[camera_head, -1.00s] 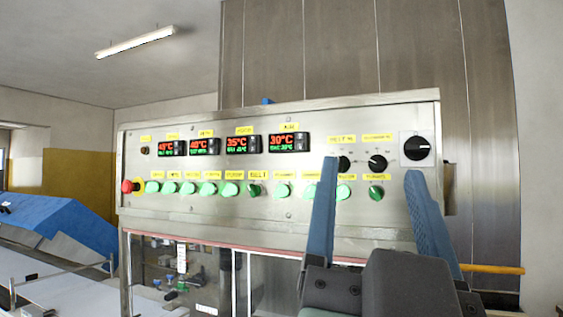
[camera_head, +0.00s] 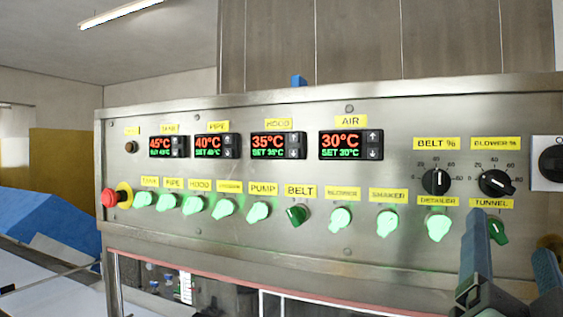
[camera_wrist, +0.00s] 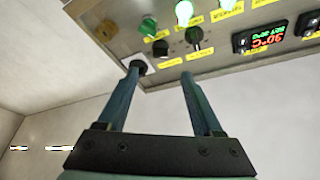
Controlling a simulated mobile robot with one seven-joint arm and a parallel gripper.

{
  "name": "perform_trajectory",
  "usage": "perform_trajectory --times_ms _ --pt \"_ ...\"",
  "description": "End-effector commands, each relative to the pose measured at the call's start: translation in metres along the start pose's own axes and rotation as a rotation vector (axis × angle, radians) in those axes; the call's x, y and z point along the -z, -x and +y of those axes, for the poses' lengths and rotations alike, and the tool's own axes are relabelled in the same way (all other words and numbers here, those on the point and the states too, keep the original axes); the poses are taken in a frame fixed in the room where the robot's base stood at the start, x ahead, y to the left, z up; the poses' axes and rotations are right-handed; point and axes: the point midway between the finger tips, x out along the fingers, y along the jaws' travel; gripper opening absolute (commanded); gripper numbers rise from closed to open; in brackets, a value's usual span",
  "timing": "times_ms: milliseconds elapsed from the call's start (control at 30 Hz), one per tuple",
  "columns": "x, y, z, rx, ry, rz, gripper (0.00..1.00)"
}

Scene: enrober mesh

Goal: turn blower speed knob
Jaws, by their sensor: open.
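The blower speed knob (camera_head: 496,183) is a black round knob with a white pointer line, under a yellow "BLOWER %" label at the right of the steel control panel. It also shows in the wrist view (camera_wrist: 160,47), just beyond the gap between my fingertips. My gripper (camera_head: 510,236) is open, with its two blue fingers below and right of the knob in the head view. In the wrist view my gripper (camera_wrist: 160,75) is empty, and its fingers point at the panel. The knob appears apart from both fingers.
The similar black "BELT %" knob (camera_head: 436,181) sits just left. A black switch on a white plate (camera_head: 551,162) is to the right. The green tunnel knob (camera_head: 497,231) is below, partly beside a finger. Several lit green knobs and a red emergency button (camera_head: 109,198) line the panel.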

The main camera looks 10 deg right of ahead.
Motion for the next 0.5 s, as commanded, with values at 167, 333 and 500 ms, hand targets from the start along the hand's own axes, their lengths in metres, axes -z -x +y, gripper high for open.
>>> perform_trajectory --times_ms 167,333,500 --pt "0.005 -0.009 -0.002 0.0 0.004 -0.004 0.68" --pt "0.005 -0.036 -0.001 0.001 0.001 -0.001 0.68" --pt "0.005 -0.072 -0.001 0.001 0.001 0.0 0.68"
